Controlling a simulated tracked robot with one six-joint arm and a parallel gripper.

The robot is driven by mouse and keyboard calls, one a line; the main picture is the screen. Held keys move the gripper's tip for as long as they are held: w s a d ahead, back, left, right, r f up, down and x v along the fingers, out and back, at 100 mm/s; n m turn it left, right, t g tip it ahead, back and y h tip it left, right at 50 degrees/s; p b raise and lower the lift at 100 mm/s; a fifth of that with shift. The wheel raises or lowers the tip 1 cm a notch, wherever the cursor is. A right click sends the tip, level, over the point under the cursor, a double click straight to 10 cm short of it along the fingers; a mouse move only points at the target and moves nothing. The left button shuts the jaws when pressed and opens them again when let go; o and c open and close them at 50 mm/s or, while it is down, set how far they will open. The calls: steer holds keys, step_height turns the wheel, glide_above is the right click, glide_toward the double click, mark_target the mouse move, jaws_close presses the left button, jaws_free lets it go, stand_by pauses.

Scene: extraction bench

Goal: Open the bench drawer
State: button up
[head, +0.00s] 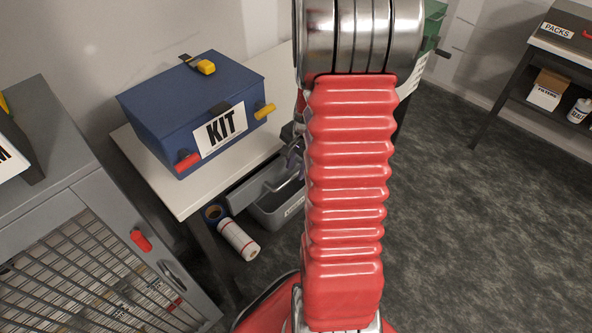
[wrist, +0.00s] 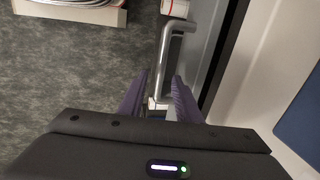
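The bench (head: 190,200) has a white top and a grey drawer front (head: 245,192) below its edge, partly hidden by my arm. The wrist view shows the drawer front (wrist: 203,45) with a silver bar handle (wrist: 167,60). I see no clear gap showing the drawer pulled out. My gripper (wrist: 160,85) has purple fingers, one on each side of the handle's near end. They look apart from the bar, with a little room on both sides. In the head view my gripper (head: 294,160) shows only partly behind my arm.
A blue KIT box (head: 190,105) stands on the bench. A grey mesh-door cabinet (head: 100,270) stands left. The floor at right (head: 450,220) is clear.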

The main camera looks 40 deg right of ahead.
steer(key=shift+w+f, duration=0.25)
steer(key=shift+f, duration=0.9)
steer(key=shift+c, duration=0.7)
jaws_close()
steer(key=shift+d, duration=0.1)
